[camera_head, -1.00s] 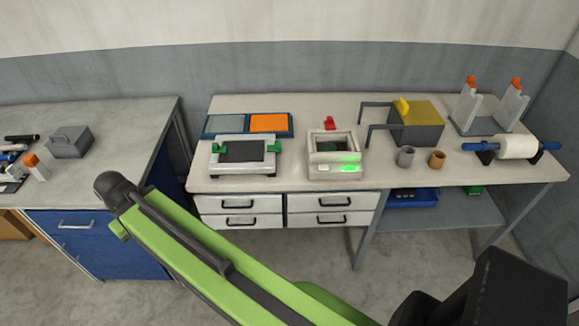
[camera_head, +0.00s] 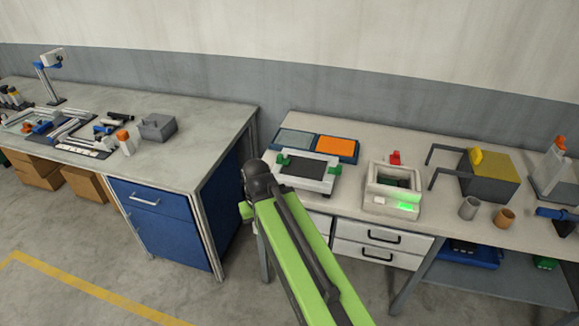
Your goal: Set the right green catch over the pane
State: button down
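A white frame (camera_head: 321,184) with a dark pane (camera_head: 302,169) lies on the right-hand bench, partly behind my arm. The right green catch (camera_head: 336,168) is at the frame's right edge and appears to be beside the pane, not across it. The left green catch (camera_head: 283,160) is at the frame's left side; whether it overlaps the pane is hard to tell. My green arm reaches up from the bottom, its dark joint in front of the bench's left end. My gripper is not visible.
A blue tray with grey and orange pads (camera_head: 336,147) lies behind the frame. A white box with a lit green panel (camera_head: 392,205) stands to its right, then a grey block with a yellow top (camera_head: 488,176) and two cups. A cluttered grey table (camera_head: 205,118) stands left.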

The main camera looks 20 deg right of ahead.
aim_at(338, 170)
jog(key=z, duration=0.15)
jog(key=i, duration=1)
jog(key=z, duration=0.6)
jog(key=k, duration=0.5)
jog(key=z, duration=1.4)
jog(key=k, duration=0.6)
jog(key=u, duration=0.8)
jog(key=i, duration=1)
jog(key=u, duration=0.05)
